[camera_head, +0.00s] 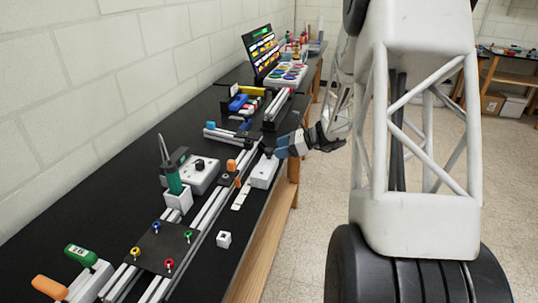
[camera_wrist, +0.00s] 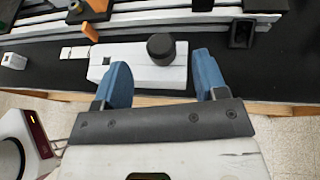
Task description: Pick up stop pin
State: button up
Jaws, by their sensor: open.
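My gripper (camera_head: 290,146) is open at the table's front edge, with its blue fingers spread apart in the wrist view (camera_wrist: 163,76). A white block (camera_wrist: 133,60) with a round black knob-topped piece (camera_wrist: 161,47) on it lies just beyond the fingertips. The black piece shows between the two fingers; I cannot tell for certain that it is the stop pin. Nothing appears held. The white block (camera_head: 264,172) also shows in the head view, beside the gripper, and the fingers hide part of its far end.
Long aluminium rails (camera_head: 212,208) run behind the white block, with an orange piece (camera_head: 232,165) on them. A small white cube (camera_head: 224,239) and a white holder with a green-handled tool (camera_head: 173,180) stand nearer. Bare black tabletop (camera_head: 90,195) lies along the wall.

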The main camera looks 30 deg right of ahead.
aim_at(269, 149)
jog(key=shift+x, duration=2.6)
jog(key=shift+c, duration=0.5)
jog(key=c, duration=0.9)
jog(key=shift+r, duration=5)
